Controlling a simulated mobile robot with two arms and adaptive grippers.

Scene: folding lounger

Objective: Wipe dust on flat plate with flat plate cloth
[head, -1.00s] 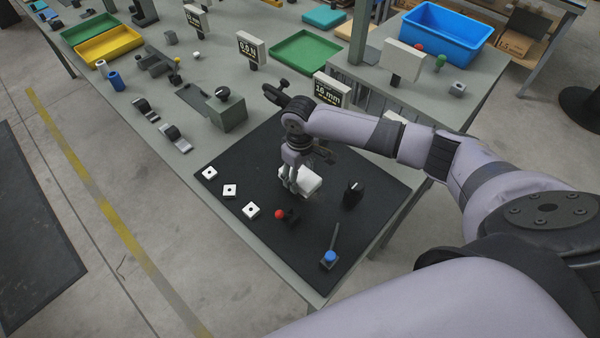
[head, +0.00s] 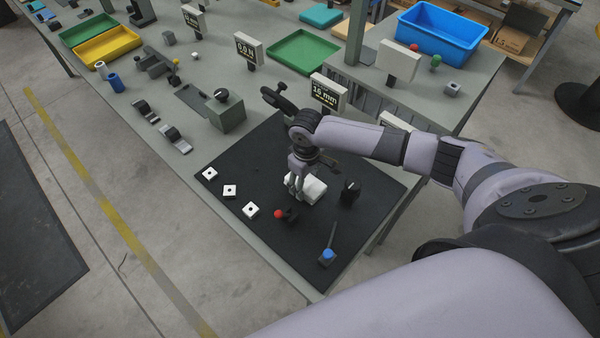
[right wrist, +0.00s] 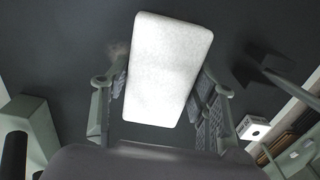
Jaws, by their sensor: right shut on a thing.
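A white, rounded, block-like cloth (head: 312,189) is at the dark flat plate (head: 250,165) on the near end of the workbench. My right gripper (head: 294,188) comes down from above and is shut on the cloth. In the right wrist view the cloth (right wrist: 168,70) sits between the two fingers of the gripper (right wrist: 160,90), over the dark surface. Whether its underside touches the plate cannot be told. A faint brownish smudge, perhaps dust (right wrist: 118,48), shows beside the cloth's left edge. My left gripper is not in view.
Several white square pieces (head: 229,190) lie along the plate's left side. A red-knobbed part (head: 279,214), a black knob (head: 350,191) and a blue-tipped lever (head: 327,254) stand close around the cloth. A grey-green box (head: 226,113) and a sign (head: 328,93) stand behind.

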